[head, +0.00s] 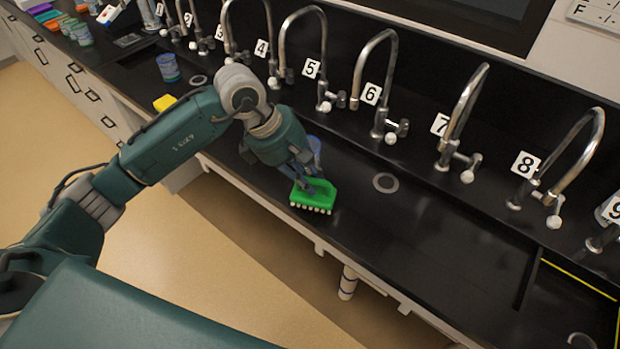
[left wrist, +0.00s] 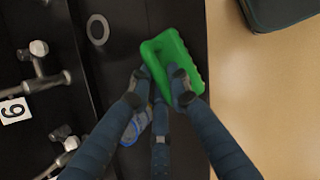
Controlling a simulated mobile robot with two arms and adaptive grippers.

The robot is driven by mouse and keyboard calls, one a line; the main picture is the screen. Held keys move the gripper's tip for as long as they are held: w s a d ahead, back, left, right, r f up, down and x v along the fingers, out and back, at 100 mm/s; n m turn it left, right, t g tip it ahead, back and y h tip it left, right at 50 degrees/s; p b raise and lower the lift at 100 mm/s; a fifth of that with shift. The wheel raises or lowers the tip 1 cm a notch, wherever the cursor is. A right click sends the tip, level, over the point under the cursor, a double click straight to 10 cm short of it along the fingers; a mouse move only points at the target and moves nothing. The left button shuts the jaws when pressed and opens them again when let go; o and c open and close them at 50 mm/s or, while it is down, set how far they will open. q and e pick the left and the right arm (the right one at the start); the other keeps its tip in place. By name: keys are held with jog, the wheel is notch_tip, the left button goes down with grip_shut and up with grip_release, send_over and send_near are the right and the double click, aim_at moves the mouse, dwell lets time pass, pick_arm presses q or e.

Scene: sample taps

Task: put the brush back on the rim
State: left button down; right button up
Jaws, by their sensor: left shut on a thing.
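The green brush (head: 316,194) has a block body and pale bristles pointing down. My left gripper (head: 308,178) is shut on it, and the brush is near the front edge of the black sink counter. In the left wrist view the fingers (left wrist: 162,82) close around the handle of the brush (left wrist: 176,48), which lies beside the floor-side edge. The black front rim (head: 385,272) runs along the counter below the brush. I cannot tell whether the bristles touch it. My right gripper is out of view.
A blue cup (head: 315,148) stands just behind my left gripper; it shows in the left wrist view (left wrist: 136,127) too. A yellow sponge (head: 165,102) and another blue cup (head: 168,68) are farther left. Numbered curved taps (head: 375,75) line the back. The counter right of the brush is clear.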

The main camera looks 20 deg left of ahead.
pick_arm(q)
jog(key=shift+f, duration=0.7)
jog(key=shift+f, duration=0.2)
jog(key=c, duration=1.6)
grip_release()
jog(key=shift+r, duration=0.1)
jog(key=shift+c, duration=0.2)
